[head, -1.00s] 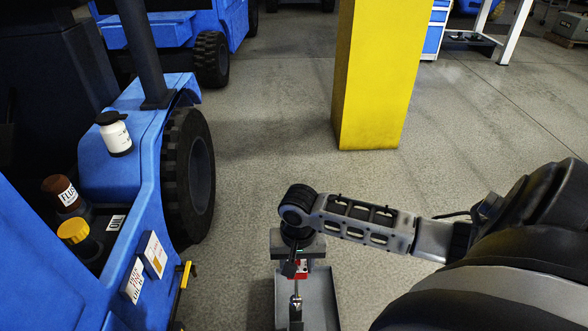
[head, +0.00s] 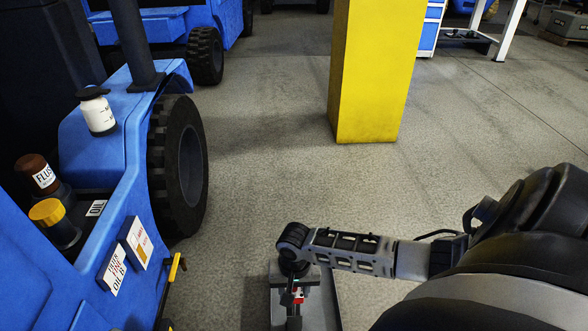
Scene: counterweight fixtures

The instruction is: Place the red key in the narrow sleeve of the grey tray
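The grey tray (head: 333,310) is at the bottom edge of the head view, partly cut off. A grey block (head: 312,275) stands at its far end. My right arm reaches in from the right, and my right gripper (head: 293,298) points down over the tray. A small red piece (head: 299,297), likely the red key, shows at the gripper's fingers. The wrist and the dark fingers hide much of it, and I cannot tell whether it is gripped or resting in the tray. The narrow sleeve cannot be made out. My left gripper is not in view.
A blue vehicle (head: 110,165) with a black tyre (head: 180,165) fills the left side and carries a white bottle (head: 97,111), a brown bottle (head: 37,174) and a yellow-capped container (head: 57,222). A yellow pillar (head: 373,75) stands beyond the tray. Open floor lies between.

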